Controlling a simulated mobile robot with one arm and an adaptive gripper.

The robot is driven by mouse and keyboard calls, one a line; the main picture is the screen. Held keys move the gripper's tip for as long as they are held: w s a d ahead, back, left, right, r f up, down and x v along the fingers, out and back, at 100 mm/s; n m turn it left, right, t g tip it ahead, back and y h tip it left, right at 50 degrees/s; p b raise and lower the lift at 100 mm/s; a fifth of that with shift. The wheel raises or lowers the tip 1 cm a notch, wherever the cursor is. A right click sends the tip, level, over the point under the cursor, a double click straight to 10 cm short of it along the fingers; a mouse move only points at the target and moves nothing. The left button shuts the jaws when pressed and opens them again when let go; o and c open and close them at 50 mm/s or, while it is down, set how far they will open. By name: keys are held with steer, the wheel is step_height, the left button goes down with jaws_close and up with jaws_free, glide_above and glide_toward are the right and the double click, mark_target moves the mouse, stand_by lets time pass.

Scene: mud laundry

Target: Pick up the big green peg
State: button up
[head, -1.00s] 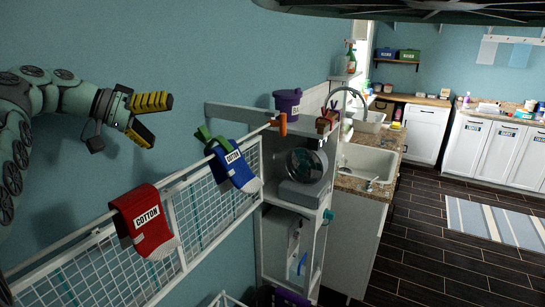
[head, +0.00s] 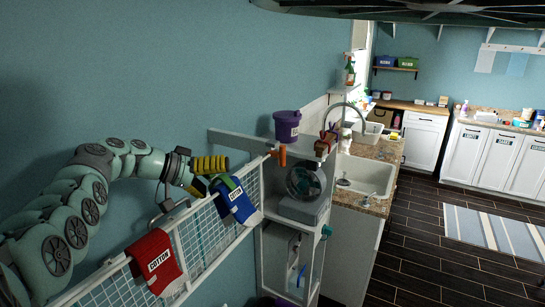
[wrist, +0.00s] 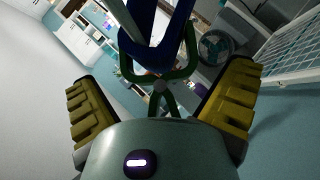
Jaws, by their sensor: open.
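The big green peg (wrist: 187,52) is clipped at the blue cotton sock (head: 238,208) on the rack's top rail. In the wrist view its green handles lie between my two yellow fingers, apart from both. In the head view only a bit of the green peg (head: 231,180) shows, since my gripper (head: 212,176) covers part of it. My gripper, also in the wrist view (wrist: 160,88), is open and empty, with its fingers on either side of the peg handles.
A red cotton sock (head: 155,265) hangs on the same white wire rack (head: 192,240), below my arm. An orange peg (head: 282,156) sits farther along the rail, near a purple bucket (head: 287,125). A sink (head: 365,176) stands beyond. The striped rug (head: 500,228) and floor at right are clear.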

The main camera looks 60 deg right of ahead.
steer(key=shift+x, duration=0.9)
steer(key=shift+c, duration=0.3)
